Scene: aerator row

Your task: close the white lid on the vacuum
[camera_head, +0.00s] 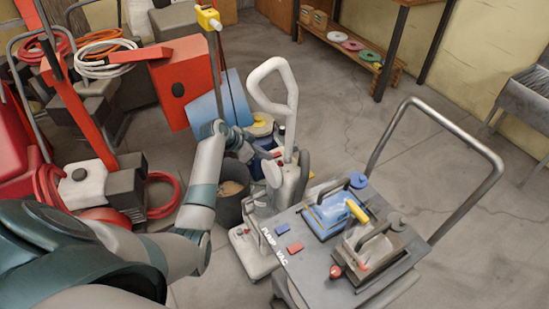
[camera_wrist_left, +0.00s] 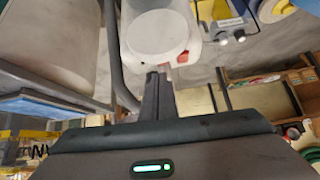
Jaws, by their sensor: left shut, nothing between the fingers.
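The white upright vacuum (camera_head: 292,182) stands behind the grey cart, with its looped handle rising at the back. In the left wrist view a round white lid (camera_wrist_left: 157,33) on a white body fills the top middle. Whether the lid is fully down is unclear. My left gripper (camera_head: 276,154) reaches in from the left beside the vacuum's upper body, below the handle loop. In the left wrist view my left gripper (camera_wrist_left: 157,78) has its fingers together and empty, just below the round lid. Contact cannot be told. My right gripper is not in view.
A grey cart (camera_head: 325,278) marked PUMP and VAC carries a blue device (camera_head: 328,213) and a grey device (camera_head: 375,252). A dark bucket (camera_head: 231,205) stands beneath my left forearm. Red machines and hoses crowd the left. Open floor lies to the right.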

